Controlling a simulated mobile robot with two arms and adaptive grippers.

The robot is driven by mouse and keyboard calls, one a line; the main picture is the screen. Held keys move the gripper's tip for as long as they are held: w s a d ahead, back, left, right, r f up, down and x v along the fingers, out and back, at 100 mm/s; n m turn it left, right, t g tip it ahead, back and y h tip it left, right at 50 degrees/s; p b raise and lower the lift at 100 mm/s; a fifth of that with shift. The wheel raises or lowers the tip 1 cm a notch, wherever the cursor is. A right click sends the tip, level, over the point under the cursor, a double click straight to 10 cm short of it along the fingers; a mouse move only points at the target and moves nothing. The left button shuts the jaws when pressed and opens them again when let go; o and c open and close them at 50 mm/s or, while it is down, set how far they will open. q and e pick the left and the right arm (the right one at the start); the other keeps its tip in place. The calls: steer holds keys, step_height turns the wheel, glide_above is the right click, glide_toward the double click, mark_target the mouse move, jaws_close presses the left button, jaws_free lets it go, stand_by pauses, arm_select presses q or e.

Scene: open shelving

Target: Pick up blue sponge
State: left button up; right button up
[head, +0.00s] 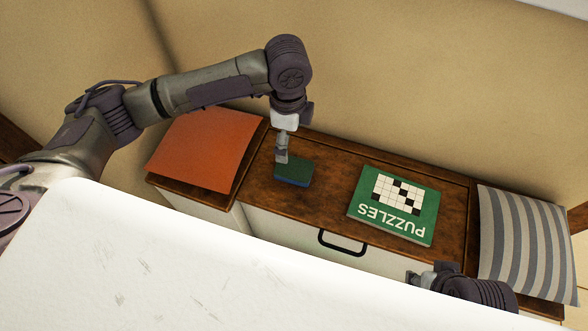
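The sponge (295,173) lies on the brown wooden cabinet top, left of its middle. Its upper face is dark green and its lower side is blue. My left gripper (281,158) points down at the sponge's far left edge and overlaps it in the picture. I cannot tell whether it touches the sponge, and its fingers are seen too edge-on to show a gap. My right gripper (412,278) is at the lower right, by the cabinet's front, well away from the sponge. Its fingers are small and partly hidden.
A green puzzles book (408,222) lies right of the sponge. An orange cushion (200,150) is at the left end, a striped cushion (525,245) at the right end. The wooden top (332,190) is bare between sponge and book. A black handle (341,246) is on the front.

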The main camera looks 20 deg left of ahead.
arm_select(q)
step_height(320, 180, down, 2)
steer(key=shift+f+b, duration=0.25)
steer(key=shift+b, duration=0.05)
steer(key=b, duration=0.1)
glide_above(288, 166)
steer(key=f, duration=0.4)
steer(key=shift+d+f, duration=0.25)
steer(key=shift+f+b, duration=0.35)
steer(key=shift+f, duration=0.05)
steer(key=f+b, duration=0.1)
steer(key=f, duration=0.1)
steer(key=f+b, duration=0.1)
steer(key=f, duration=0.1)
steer(key=shift+a+f, duration=0.2)
steer(key=shift+f, duration=0.25)
steer(key=c, duration=0.8)
arm_select(e)
steer(key=w+a+r+t+y, duration=0.1)
steer(key=w+a+r+t, duration=0.2)
steer(key=w+r+t, duration=0.3)
steer(key=w+a+r+t+y, duration=0.2)
steer(key=w+r+t, duration=0.3)
steer(key=w, duration=0.4)
steer(key=shift+w+a+r+n+t, duration=0.25)
steer(key=shift+a+r+t, duration=0.2)
steer(key=shift+t, duration=0.25)
